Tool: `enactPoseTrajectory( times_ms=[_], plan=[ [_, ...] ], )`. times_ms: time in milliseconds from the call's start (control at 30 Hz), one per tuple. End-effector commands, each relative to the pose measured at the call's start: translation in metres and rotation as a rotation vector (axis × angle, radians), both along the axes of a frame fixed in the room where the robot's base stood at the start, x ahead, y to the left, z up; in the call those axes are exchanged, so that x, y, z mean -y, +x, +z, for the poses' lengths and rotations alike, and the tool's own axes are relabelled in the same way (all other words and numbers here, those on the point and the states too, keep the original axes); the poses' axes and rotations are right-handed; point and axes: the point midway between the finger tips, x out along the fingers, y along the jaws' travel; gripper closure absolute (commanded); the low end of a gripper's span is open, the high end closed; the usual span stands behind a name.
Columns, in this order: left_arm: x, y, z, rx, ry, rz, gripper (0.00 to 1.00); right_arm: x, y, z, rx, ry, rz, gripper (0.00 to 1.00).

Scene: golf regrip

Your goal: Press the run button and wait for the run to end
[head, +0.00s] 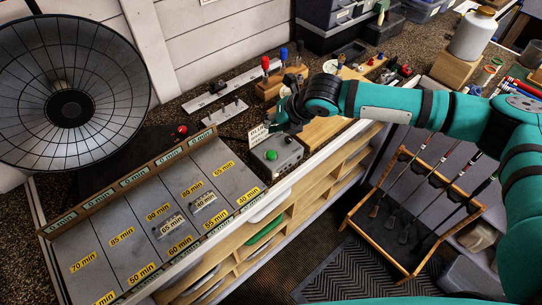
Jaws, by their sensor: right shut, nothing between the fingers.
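A grey metal box (278,158) sits near the bench's front edge, with a green button (271,154) on its top. A second, dark knob or button shows on the same box, partly covered by my right gripper. My right gripper (281,124) is shut and empty, pointing down just above and behind the box. Whether it touches the box is hard to tell. A small label (258,133) that seems to read "BLOWER" stands behind the box, partly hidden. My left gripper is not in view.
A large round fan or heater (75,90) stands at the left. A sloped board (120,245) with minute labels lies in front of it. Clamps with red and blue knobs (265,64) stand behind the gripper. A golf club rack (412,215) stands on the floor at right.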

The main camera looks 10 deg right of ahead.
Motion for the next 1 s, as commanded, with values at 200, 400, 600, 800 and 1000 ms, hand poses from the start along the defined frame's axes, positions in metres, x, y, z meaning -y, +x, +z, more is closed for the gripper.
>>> enactPoseTrajectory(
  times_ms=[200, 400, 600, 800, 1000],
  plan=[
    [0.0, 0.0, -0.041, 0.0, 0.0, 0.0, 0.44, 0.0, 0.0, -0.034, 0.002, 0.0, 0.0, 1.0],
    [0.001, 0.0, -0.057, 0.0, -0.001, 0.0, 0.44, 0.0, 0.0, -0.054, -0.002, 0.0, 0.0, 1.0],
    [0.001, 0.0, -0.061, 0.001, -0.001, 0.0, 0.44, 0.0, 0.0, -0.068, -0.001, 0.001, 0.0, 1.0],
    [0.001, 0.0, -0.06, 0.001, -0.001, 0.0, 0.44, 0.0, 0.0, -0.069, 0.001, 0.001, 0.0, 1.0],
    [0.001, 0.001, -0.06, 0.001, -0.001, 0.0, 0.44, 0.0, 0.0, -0.069, 0.0, 0.0, 0.0, 1.0]
  ],
)
